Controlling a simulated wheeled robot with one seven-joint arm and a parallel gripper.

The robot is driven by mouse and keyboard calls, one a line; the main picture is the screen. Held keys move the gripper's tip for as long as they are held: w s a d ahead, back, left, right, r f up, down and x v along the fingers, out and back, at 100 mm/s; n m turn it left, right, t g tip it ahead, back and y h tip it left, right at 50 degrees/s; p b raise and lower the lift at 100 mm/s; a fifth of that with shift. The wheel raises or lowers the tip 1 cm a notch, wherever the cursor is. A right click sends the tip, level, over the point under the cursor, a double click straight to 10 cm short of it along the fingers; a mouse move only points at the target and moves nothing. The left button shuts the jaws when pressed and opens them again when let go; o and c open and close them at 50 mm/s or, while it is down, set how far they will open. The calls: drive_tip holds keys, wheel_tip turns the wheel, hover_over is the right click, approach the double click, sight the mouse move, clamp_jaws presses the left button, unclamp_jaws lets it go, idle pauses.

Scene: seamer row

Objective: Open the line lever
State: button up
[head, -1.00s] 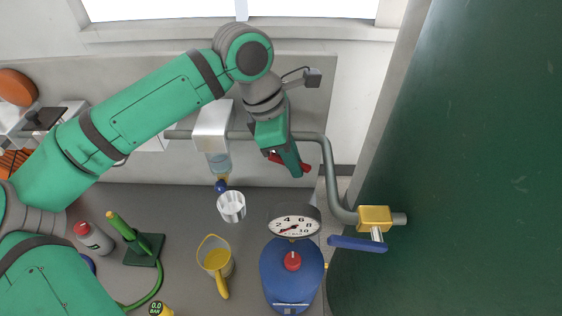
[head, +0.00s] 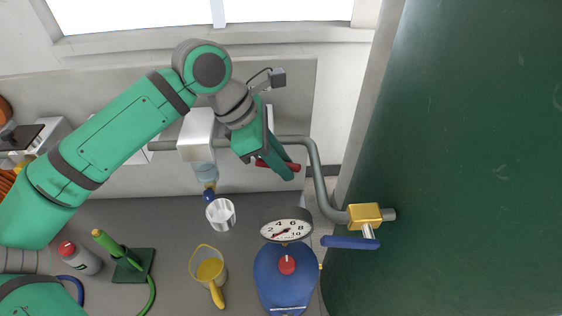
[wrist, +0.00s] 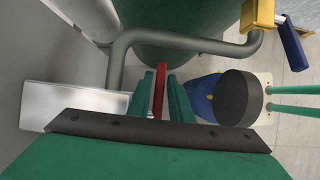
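A blue lever (head: 350,242) sits on a yellow valve body (head: 365,215) at the end of the grey pipe, beside the big green tank. In the wrist view this lever (wrist: 292,42) shows at the upper right, well apart from my fingers. My gripper (head: 284,172) is in front of the pipe, left of and above the lever in the head view. In the wrist view a red bar (wrist: 160,88) lies between my two green fingers, which look closed on it. The red bar's mount, if it has one, is hidden.
A round gauge (head: 286,228) stands by a blue canister (head: 272,275) just left of the lever. A metal cup (head: 221,214), yellow jug (head: 209,274) and green stand (head: 136,264) are on the grey surface. The green tank (head: 470,150) fills the right side.

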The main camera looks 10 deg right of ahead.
drive_tip(key=v, duration=1.1)
drive_tip(key=shift+d, duration=0.1)
drive_tip(key=shift+w+f, duration=0.1)
drive_tip(key=shift+w, duration=0.05)
